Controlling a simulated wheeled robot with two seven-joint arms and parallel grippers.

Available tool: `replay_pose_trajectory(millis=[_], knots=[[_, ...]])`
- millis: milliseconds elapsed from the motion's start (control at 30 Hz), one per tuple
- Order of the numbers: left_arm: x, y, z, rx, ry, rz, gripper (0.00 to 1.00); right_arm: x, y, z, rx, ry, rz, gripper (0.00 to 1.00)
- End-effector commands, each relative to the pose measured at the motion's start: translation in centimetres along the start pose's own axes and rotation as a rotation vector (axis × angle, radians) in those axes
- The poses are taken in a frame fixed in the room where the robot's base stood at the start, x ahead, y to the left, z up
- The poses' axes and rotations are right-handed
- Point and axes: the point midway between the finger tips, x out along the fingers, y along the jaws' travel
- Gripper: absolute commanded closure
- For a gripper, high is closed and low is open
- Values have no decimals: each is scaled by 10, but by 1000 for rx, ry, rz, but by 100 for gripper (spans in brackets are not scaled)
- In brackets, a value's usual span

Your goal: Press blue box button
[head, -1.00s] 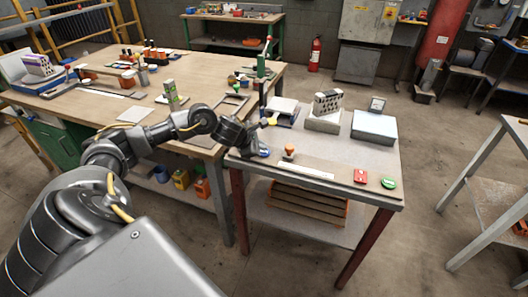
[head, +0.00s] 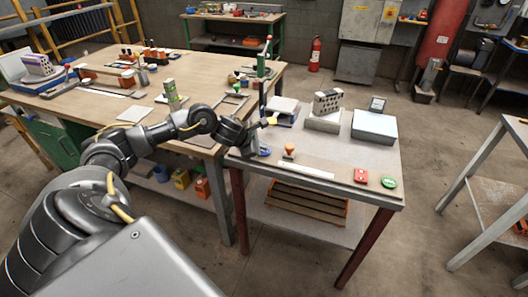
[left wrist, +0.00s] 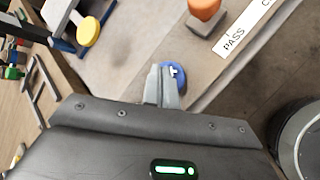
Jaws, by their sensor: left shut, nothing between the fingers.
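The blue button (head: 265,152) sits at the left end of the grey worktable (head: 335,145). In the left wrist view the blue round top (left wrist: 178,73) with a white mark shows just past my fingertips, partly covered by them. My left gripper (head: 256,151) points down beside the button, its fingers (left wrist: 165,72) together and empty. The tips overlap the button's left side in the wrist view; I cannot tell whether they touch or press it. My right gripper is in no view.
A stamp with an orange handle (head: 289,150) stands right of the button, behind a white label strip (head: 306,170). Red (head: 360,176) and green (head: 389,182) buttons lie further right. A hollow brick (head: 327,102) stands on a block. A yellow round part (left wrist: 88,32) is near the gripper.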

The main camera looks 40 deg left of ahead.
Motion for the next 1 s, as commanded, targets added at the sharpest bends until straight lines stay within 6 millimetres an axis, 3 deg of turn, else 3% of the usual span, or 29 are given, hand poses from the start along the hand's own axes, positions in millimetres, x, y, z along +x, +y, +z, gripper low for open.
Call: replay_pose_trajectory(millis=[200, 1000], knots=[[5, -4, -4, 1, 0, 0, 100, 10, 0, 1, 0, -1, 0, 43], [-1, 0, 0, 0, 1, -1, 100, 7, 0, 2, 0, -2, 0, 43]])
